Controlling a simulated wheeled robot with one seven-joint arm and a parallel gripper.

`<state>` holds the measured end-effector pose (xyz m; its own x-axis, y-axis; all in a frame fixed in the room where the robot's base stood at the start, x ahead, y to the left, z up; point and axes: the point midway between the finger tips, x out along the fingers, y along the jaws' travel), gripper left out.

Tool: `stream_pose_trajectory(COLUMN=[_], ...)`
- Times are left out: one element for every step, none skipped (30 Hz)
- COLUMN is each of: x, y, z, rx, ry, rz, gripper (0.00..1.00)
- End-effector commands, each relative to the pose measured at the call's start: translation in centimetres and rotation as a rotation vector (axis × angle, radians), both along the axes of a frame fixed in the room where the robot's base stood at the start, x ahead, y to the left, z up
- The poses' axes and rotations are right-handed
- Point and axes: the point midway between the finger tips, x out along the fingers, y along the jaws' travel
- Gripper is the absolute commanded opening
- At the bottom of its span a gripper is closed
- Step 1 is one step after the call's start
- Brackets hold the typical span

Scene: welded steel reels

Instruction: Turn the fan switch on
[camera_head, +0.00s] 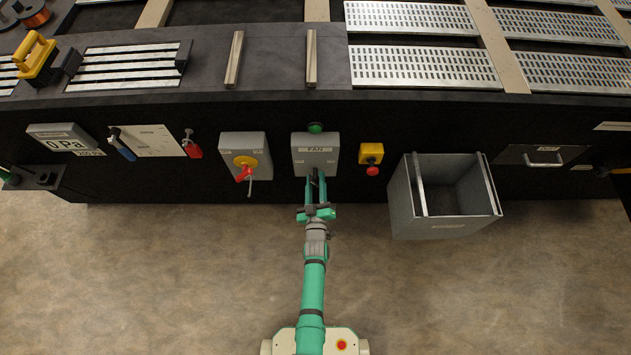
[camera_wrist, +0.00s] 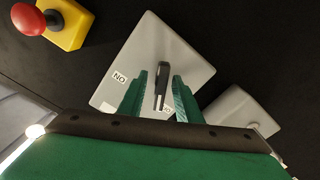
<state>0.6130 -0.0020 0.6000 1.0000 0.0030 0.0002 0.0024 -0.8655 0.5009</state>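The fan switch box (camera_head: 314,147) is a grey box marked FAN on the black front panel. In the wrist view, the box (camera_wrist: 150,40) shows turned, with a small ON label (camera_wrist: 120,77) and a second label partly hidden by a finger. A dark lever (camera_wrist: 161,80) with a metallic stem stands out from its face. My gripper (camera_head: 316,173) reaches the box from below. In the wrist view, the green fingers of my gripper (camera_wrist: 161,88) are open on either side of the lever, with visible gaps on both sides. The lever is mostly hidden in the head view.
A yellow box with a red button (camera_head: 371,158) is right of the fan box. A grey box with a red-yellow rotary switch (camera_head: 245,160) is left. A green round knob or lamp (camera_head: 315,127) sits above. A grey open bin (camera_head: 445,225) protrudes at right. The floor is clear.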

Motion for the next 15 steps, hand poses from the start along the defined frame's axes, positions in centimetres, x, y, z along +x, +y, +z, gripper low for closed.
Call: stream_pose_trajectory(x=[-0.02,-0.02,-0.02,-0.03,-0.03,-0.03,-0.03,-0.02,-0.02,-0.01,-0.01,0.0,0.01,0.02,0.03], y=[0.07,0.09,0.1,0.1,0.11,0.11,0.11,0.1,0.08,0.12,0.11,0.08,0.09,0.1,0.1], z=[0.0,-0.01,-0.01,-0.01,-0.02,-0.02,-0.02,-0.01,-0.01,-0.01,-0.02,-0.01,-0.01,-0.01,-0.01], rx=[0.0,0.0,0.0,0.0,0.0,0.0,0.0,0.0,0.0,-0.001,0.0,0.001,0.004,0.007,0.013], ry=[0.001,0.0,0.0,0.0,0.0,0.001,0.001,0.001,0.001,0.001,0.0,0.001,0.001,0.001,0.001], rz=[0.001,0.001,0.001,0.002,0.002,0.002,0.002,0.002,0.001,-0.003,-0.001,-0.001,0.0,0.001,0.002], gripper=[0.31,0.24,0.14,0.07,0.0,0.0,0.0,0.0,0.0,0.0,0.0,0.0,0.0,0.0,0.0])
